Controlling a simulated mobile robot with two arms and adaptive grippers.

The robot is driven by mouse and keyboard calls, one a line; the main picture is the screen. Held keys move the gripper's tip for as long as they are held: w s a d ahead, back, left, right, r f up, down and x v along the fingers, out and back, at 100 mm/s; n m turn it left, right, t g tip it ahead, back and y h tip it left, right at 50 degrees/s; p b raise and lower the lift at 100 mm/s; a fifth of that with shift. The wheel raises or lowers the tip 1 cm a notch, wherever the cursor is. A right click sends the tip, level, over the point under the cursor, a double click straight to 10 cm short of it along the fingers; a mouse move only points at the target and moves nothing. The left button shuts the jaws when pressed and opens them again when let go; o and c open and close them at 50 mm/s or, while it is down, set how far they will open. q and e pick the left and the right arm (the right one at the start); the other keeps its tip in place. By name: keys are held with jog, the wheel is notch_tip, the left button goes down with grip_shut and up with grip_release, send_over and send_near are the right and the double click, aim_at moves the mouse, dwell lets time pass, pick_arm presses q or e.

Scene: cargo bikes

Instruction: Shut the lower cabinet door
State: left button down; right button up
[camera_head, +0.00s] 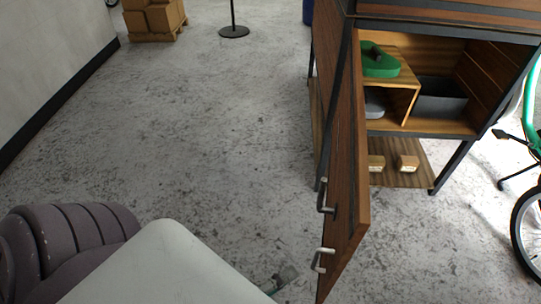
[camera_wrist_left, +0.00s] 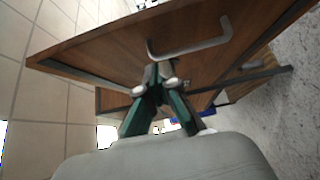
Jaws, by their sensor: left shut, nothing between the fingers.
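The brown wooden cabinet door (camera_head: 343,165) stands wide open in the head view, swung out toward me from the dark-framed cabinet (camera_head: 443,128). My left gripper (camera_head: 284,276) is low and left of the door, mostly hidden by my pale arm. In the left wrist view the gripper (camera_wrist_left: 159,78) is shut and empty, its green fingers pointing at the door panel (camera_wrist_left: 115,45), just below a handle (camera_wrist_left: 190,48). I cannot tell whether it touches. My right gripper is not in view.
The open cabinet holds a green item (camera_head: 380,62) and a dark grey bin (camera_head: 440,103). Small wooden blocks (camera_head: 408,163) lie on the bottom shelf. A bicycle (camera_head: 527,220) stands at the right. The floor left of the door is clear, with cardboard boxes (camera_head: 153,18) far back.

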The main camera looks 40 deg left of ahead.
aim_at(333, 261)
pick_arm(q)
jog(key=x, duration=0.4)
jog(key=shift+a+r, duration=0.1)
jog(key=shift+r, duration=0.05)
jog(key=shift+w+d+p, duration=0.25)
jog(key=shift+w+d, duration=0.1)
jog(key=shift+d, duration=0.55)
jog(key=shift+w+d+p, duration=0.2)
jog(key=shift+w+d, duration=0.15)
jog(key=shift+d, duration=0.55)
jog(key=shift+d, duration=0.1)
